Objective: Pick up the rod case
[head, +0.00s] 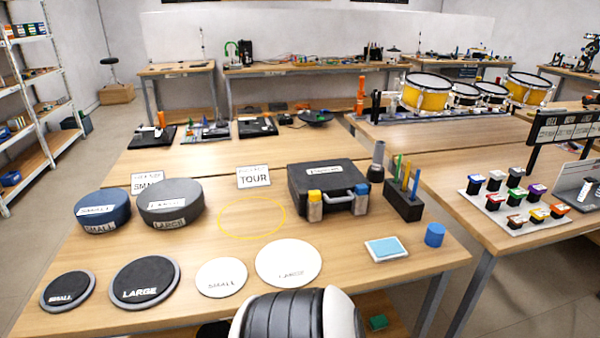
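A black hard case (318,175) with a grey handle, one yellow-topped and one blue-topped piece at its front, lies at the back right of the near table. I take it to be the rod case; its white label is too small to read. Beside it on the right, a black block (403,207) holds upright coloured rods. Neither of my grippers is in view.
Grey LARGE (171,221) and blue SMALL (102,225) round cases stand left, a TOUR sign (254,184) behind a bare yellow ring (252,230). Flat discs, including a white LARGE one (288,276), line the front. A light-blue pad (387,248) and blue cylinder (435,235) sit right.

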